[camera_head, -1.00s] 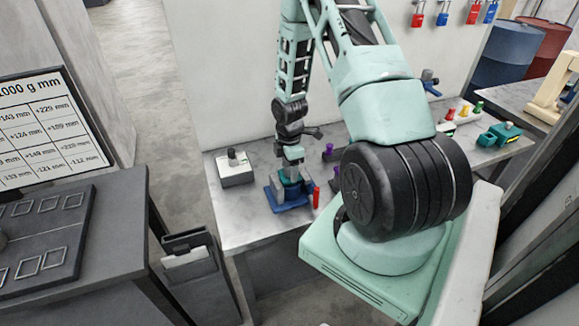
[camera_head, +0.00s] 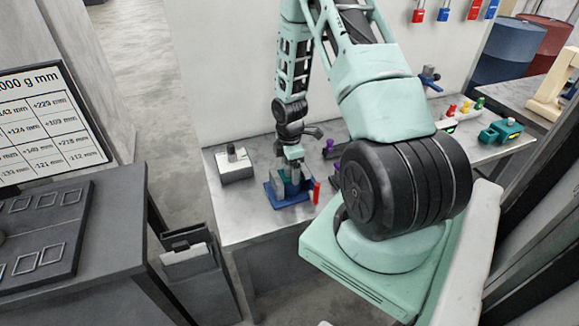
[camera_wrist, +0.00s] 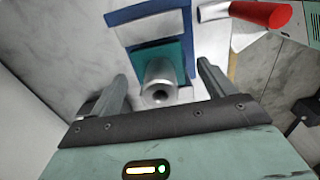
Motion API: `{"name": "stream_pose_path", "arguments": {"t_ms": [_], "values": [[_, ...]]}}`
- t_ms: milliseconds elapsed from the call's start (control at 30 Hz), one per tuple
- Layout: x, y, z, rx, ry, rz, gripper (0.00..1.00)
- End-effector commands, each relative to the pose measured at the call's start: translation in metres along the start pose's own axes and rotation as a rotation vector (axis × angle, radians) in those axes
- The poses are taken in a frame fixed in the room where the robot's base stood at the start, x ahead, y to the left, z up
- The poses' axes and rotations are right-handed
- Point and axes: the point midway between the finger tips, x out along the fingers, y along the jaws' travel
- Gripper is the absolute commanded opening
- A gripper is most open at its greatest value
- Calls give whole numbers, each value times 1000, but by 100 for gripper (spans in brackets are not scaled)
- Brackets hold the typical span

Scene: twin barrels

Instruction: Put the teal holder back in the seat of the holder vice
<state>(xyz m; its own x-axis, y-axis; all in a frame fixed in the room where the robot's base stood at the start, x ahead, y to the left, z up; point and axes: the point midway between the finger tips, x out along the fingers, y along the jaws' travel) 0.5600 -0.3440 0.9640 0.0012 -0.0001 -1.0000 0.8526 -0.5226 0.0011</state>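The blue holder vice (camera_head: 291,199) stands on the grey bench, and its blue body also shows in the wrist view (camera_wrist: 118,17). The teal holder (camera_wrist: 183,53) sits within the vice's blue outline, its grey hollow shank (camera_wrist: 163,83) pointing up toward the wrist camera. How deep it sits in the seat is hidden. My gripper (camera_head: 292,182) is right above the vice, pointing down. In the wrist view my gripper (camera_wrist: 162,92) has its fingers apart on either side of the shank, with visible gaps. The vice's red handle (camera_wrist: 262,14) lies to the right.
A grey block with a dark knob (camera_head: 236,166) stands left of the vice. Purple-topped pieces (camera_head: 330,146) are close on the right. A teal device (camera_head: 501,131) and small coloured pieces (camera_head: 465,108) sit farther right. The bench's front left is clear.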

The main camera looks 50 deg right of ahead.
Motion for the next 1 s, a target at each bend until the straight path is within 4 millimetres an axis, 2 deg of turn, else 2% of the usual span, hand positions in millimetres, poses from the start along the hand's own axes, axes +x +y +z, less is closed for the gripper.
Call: {"name": "stream_pose_path", "arguments": {"t_ms": [267,433,667,1000], "values": [[-2,0,0,0,0,0,82],[-18,1,0,1,1,3,82],[-61,0,1,2,-1,4,82],[-134,1,1,3,-1,6,82]]}}
